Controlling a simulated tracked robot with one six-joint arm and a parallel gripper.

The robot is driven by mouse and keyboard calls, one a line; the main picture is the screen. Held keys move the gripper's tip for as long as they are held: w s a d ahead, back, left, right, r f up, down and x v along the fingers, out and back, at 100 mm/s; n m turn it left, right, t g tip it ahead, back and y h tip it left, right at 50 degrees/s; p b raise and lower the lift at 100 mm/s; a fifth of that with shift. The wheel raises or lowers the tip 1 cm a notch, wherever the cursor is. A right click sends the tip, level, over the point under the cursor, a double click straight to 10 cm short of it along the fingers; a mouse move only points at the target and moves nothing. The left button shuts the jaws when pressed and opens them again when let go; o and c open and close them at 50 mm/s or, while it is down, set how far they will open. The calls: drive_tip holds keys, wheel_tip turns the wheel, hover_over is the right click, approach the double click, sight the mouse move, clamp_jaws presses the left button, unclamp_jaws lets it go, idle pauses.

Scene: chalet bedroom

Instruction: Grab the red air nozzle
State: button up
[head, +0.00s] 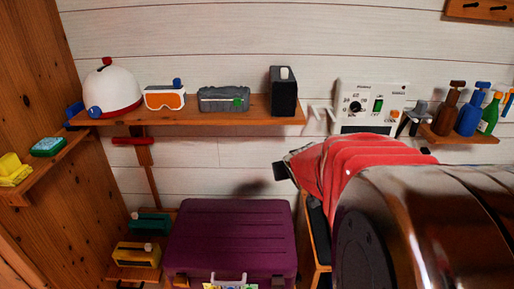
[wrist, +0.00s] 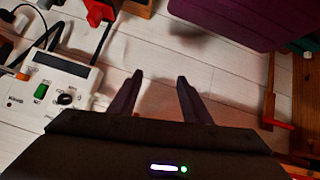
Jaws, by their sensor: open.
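A thin red bar (head: 130,141) sits across the wooden upright under the left part of the long shelf. It looks like the red air nozzle, but its shape is too small to be sure. It also shows at the right edge of the wrist view (wrist: 278,125). My gripper (wrist: 159,78) is open, with nothing between its dark fingers and white wall planks beyond them. The red bar is off to the right of the fingers in the wrist view, well apart from them.
The long shelf (head: 190,114) carries a white-and-red dome, goggles, a grey case and a black box. A white control panel (wrist: 50,85) is left of my fingers. A purple case (head: 232,240) stands below. Bottles (head: 468,116) stand at right.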

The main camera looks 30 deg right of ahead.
drive_tip(key=s+d+f+t, duration=0.1)
drive_tip(key=d+f, duration=0.4)
drive_tip(key=d, duration=0.3)
drive_tip(key=s+d+f+m+t, duration=0.1)
drive_tip(key=d+f, duration=0.3)
drive_tip(key=d, duration=0.4)
drive_tip(key=s+d+f+m+t+h, duration=0.1)
drive_tip(key=s+d+f, duration=0.2)
drive_tip(key=d, duration=0.6)
wheel_tip(320, 180, down, 3)
drive_tip(key=shift+r, duration=0.15)
drive_tip(key=shift+d, duration=0.1)
drive_tip(key=shift+x, duration=4.35)
drive_tip(key=shift+w+r, duration=0.1)
drive_tip(key=shift+w, duration=0.05)
drive_tip(key=x, duration=0.5)
drive_tip(key=shift+w+a, duration=0.1)
drive_tip(key=shift+a, duration=0.1)
